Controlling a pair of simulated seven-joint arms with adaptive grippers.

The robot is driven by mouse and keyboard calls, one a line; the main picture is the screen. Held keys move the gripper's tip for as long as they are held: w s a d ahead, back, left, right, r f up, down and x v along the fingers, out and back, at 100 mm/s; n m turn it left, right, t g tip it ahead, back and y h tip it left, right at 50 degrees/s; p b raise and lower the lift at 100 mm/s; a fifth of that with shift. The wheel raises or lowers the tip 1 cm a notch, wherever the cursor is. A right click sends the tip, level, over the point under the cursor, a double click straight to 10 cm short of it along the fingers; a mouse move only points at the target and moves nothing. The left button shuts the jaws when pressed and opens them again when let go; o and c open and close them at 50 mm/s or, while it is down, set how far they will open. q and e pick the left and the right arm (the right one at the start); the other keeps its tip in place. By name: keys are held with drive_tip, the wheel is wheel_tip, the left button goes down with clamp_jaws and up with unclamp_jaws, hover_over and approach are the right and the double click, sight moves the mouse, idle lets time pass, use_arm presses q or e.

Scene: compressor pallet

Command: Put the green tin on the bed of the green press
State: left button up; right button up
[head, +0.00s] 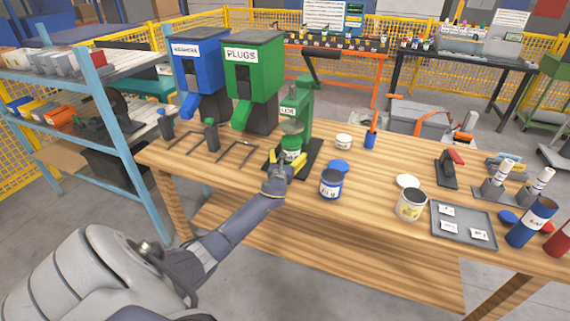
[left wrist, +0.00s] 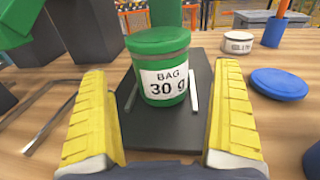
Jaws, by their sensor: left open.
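The green tin (left wrist: 163,72), with a white label reading "BAG 30 g", stands upright on the dark base plate (left wrist: 200,110) of the green press in the left wrist view. In the head view the tin (head: 291,147) is below the ram of the green press (head: 304,105). My left gripper (head: 287,164) is open, with its yellow fingers spread in front of the tin. In the left wrist view the fingers (left wrist: 165,115) are apart from the tin on both sides. My right gripper is not in view.
Blue and green dispensers (head: 250,75) stand behind left. A blue tin (head: 331,184) and a blue lid (head: 338,166) are right of the press. A white tin (head: 343,141) is behind them. A grey tray (head: 463,240) lies farther right. The table front between has free room.

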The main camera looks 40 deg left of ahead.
use_arm(q)
drive_tip(key=shift+v, duration=2.55)
